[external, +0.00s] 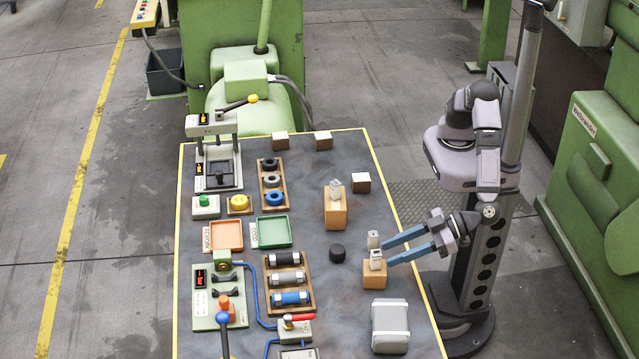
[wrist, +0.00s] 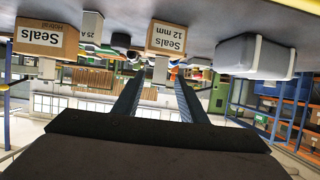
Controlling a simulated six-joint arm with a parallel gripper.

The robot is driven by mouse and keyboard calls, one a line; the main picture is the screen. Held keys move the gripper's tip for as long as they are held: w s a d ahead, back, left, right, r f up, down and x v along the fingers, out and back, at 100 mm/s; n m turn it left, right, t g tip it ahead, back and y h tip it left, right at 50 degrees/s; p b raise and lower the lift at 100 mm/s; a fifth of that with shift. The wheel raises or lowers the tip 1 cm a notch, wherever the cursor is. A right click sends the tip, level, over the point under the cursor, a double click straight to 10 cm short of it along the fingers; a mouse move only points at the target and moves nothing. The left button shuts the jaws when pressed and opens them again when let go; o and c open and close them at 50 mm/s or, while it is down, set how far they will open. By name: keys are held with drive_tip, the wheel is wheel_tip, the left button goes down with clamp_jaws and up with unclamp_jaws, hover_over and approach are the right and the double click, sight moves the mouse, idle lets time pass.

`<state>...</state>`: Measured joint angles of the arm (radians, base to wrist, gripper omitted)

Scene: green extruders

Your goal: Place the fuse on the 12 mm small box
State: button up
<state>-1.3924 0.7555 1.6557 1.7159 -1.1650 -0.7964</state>
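The 12 mm box (external: 374,276) is a small tan box on the table's right side; its "Seals 12 mm" label shows upside down in the wrist view (wrist: 166,38). A small whitish fuse (external: 376,260) appears to stand on it, and it also shows in the wrist view (wrist: 160,70). My gripper (external: 386,254) has its two blue fingers spread, with the tips beside the fuse and the box top. In the wrist view the fuse shows between the fingers, apart from both. Another small whitish piece (external: 374,239) is at the upper fingertip; what it is stays unclear.
A second tan box (external: 335,213), with a whitish piece (external: 338,189) on top, stands farther back. A black cylinder (external: 337,253) and a grey container (external: 390,326) are nearby. Several trays and fixtures fill the left side.

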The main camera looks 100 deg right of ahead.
drive_tip(key=v, duration=0.6)
drive_tip(key=shift+s, duration=0.15)
drive_tip(key=shift+r, duration=0.15)
drive_tip(key=w+d+r+y+p, duration=0.15)
drive_tip(key=w+r, duration=0.25)
drive_tip(key=w, duration=0.4)
drive_tip(key=w+d+r+y+p, duration=0.1)
drive_tip(key=w+d+r+y, duration=0.2)
drive_tip(key=w, duration=0.5)
drive_tip(key=w+d+r+n+g+p, duration=0.1)
drive_tip(key=w+d+r+g+p, duration=0.2)
drive_tip(key=d, duration=0.7)
drive_tip(key=s+d+f+g+h+p, duration=0.1)
drive_tip(key=s+d+f+g, duration=0.15)
drive_tip(key=d, duration=0.55)
drive_tip(key=s+d+f+g+h, duration=0.1)
drive_tip(key=s+d+f+g, duration=0.2)
drive_tip(key=d, duration=0.6)
drive_tip(key=s+d+f+m+g+h+p, duration=0.1)
drive_tip(key=s+d+g, duration=0.4)
drive_tip(key=s+d, duration=0.8)
drive_tip(key=s+f+h+p, duration=0.1)
drive_tip(key=s+f, duration=0.1)
drive_tip(key=s, duration=0.2)
drive_tip(key=shift+d+f, duration=0.3)
drive_tip(key=shift+f, duration=0.1)
